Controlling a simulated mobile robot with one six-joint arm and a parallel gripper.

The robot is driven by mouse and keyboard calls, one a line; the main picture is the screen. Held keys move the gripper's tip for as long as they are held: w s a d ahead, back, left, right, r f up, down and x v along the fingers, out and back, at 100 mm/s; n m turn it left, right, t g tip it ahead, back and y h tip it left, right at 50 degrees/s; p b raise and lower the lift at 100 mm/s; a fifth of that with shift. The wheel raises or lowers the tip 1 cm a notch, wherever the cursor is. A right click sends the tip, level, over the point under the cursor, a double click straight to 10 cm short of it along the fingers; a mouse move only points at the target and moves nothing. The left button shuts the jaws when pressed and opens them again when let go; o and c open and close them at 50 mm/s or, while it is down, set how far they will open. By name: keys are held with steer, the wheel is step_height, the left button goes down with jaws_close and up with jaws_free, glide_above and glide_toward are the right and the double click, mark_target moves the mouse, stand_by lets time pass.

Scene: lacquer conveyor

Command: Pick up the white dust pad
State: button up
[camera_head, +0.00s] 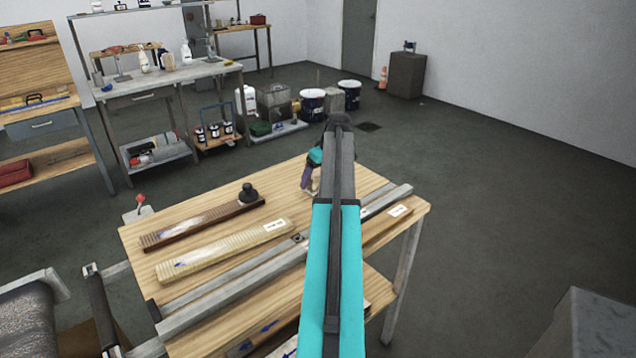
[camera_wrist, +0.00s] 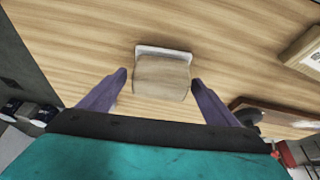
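The white dust pad (camera_wrist: 163,51) lies on the wooden table top (camera_wrist: 60,45) in the wrist view, a block with a white edge and a wood-coloured top face. My gripper (camera_wrist: 159,77) is open, with one purple finger on each side of the pad and gaps between the fingers and the pad. I cannot tell how high the fingers are above the table. In the head view, my gripper (camera_head: 308,178) is at the far side of the table, and my arm hides most of the pad there.
A dark slat (camera_head: 203,222) and a pale slat (camera_head: 223,252) lie left of my arm. A metal rail (camera_head: 230,302) crosses the table's near side. A black knob-shaped object (camera_head: 248,193) stands by the dark slat. Paint buckets (camera_head: 312,105) and shelves stand behind.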

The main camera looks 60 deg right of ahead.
mark_target(316, 173)
steer(key=c, duration=1)
steer(key=shift+c, duration=0.2)
steer(key=shift+r, duration=0.15)
steer(key=shift+r+b, duration=0.65)
steer(key=shift+r, duration=0.8)
steer(key=shift+s+a+r, duration=0.15)
steer(key=shift+s, duration=0.05)
steer(key=s+a+b, duration=0.1)
steer(key=s+a, duration=0.3)
steer(key=s, duration=0.2)
steer(key=s+a+r+b, duration=0.1)
steer(key=s+a+b, duration=0.1)
steer(key=s+a, duration=0.2)
steer(key=s, duration=0.3)
steer(key=shift+a+r, duration=0.25)
steer(key=shift+a, duration=0.1)
